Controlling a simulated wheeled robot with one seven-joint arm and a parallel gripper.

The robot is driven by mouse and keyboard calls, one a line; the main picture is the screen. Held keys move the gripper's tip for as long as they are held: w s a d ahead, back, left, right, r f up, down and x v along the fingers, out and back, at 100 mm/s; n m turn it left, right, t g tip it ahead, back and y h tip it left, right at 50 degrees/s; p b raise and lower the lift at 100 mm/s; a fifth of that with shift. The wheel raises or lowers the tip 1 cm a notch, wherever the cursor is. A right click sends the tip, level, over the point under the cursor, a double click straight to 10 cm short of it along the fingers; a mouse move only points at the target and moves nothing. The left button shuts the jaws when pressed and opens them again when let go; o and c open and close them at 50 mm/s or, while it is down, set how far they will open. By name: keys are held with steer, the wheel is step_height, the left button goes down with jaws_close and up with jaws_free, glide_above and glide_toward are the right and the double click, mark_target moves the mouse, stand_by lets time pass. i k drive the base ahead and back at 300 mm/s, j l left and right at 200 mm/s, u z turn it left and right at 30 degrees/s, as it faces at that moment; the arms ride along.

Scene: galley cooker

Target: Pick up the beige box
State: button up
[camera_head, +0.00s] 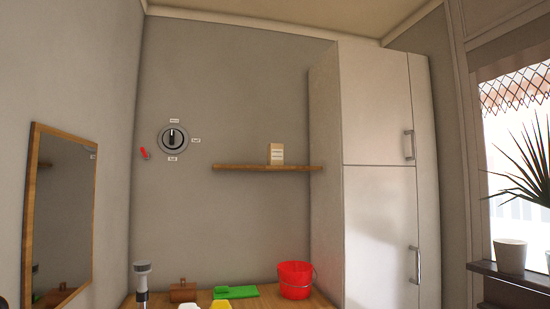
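A small beige box (275,154) with a pale label stands upright on a wooden wall shelf (240,167). It is right of the shelf's middle, short of the tall white cabinet. Nothing covers its front. My gripper does not show in this view.
The tall white cabinet (377,120) with metal handles borders the shelf's right end. Below, a wooden counter (262,299) holds a red bucket (295,280), a green item (236,292), a brown block (183,292) and a grey-black upright object (142,280). A rotary dial (173,138) is on the wall.

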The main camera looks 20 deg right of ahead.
mark_target(275, 151)
steer(key=i+l, duration=0.55)
steer(key=i, duration=0.15)
steer(key=i+l, duration=1.15)
steer(key=i, duration=0.3)
steer(key=i+l+u, duration=0.15)
steer(key=i+l, duration=0.5)
